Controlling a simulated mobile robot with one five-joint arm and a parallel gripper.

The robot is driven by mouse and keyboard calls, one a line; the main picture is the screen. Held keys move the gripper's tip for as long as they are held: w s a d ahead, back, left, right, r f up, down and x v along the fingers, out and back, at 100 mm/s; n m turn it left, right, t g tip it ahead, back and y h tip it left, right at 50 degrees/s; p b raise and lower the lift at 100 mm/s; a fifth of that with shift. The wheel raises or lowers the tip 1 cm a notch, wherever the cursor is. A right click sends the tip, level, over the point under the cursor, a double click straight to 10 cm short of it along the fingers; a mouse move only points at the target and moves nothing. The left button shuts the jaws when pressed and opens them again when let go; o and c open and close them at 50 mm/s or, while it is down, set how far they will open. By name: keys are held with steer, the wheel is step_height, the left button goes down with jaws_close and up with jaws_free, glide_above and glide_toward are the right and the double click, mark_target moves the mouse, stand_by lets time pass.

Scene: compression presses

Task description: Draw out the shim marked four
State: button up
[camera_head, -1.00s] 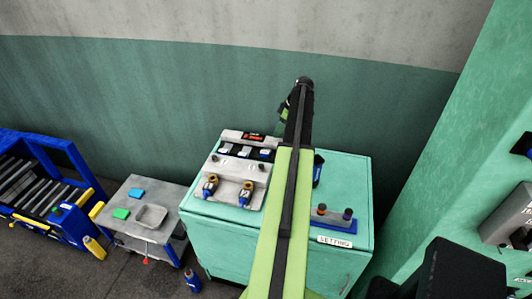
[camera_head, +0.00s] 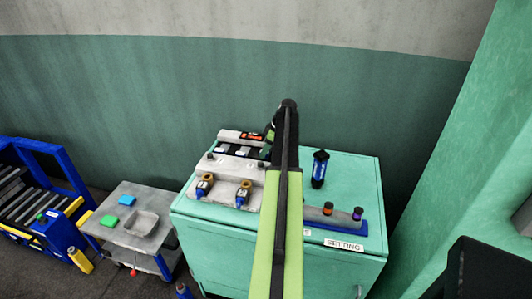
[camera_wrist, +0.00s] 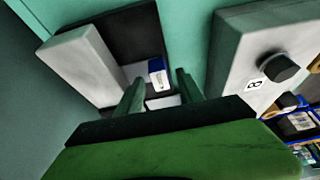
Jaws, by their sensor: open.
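In the head view a row of pale blocks, likely the shims (camera_head: 222,151), sits in a dark rack (camera_head: 230,146) at the back left of the green cabinet. No number four can be read. In the wrist view a blue and white block (camera_wrist: 158,74) stands in a dark recess between grey walls, with small marks I cannot read. My gripper (camera_wrist: 160,78) is open, its two green fingers on either side of this block, with nothing held. I cannot tell whether they touch it. In the head view my arm hides the rack's right end.
A grey panel (camera_head: 222,185) with two brass-and-blue fittings lies in front of the rack. A grey trolley (camera_head: 120,230) carries a tray, left.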

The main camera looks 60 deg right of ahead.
jaws_close()
stand_by(1.3)
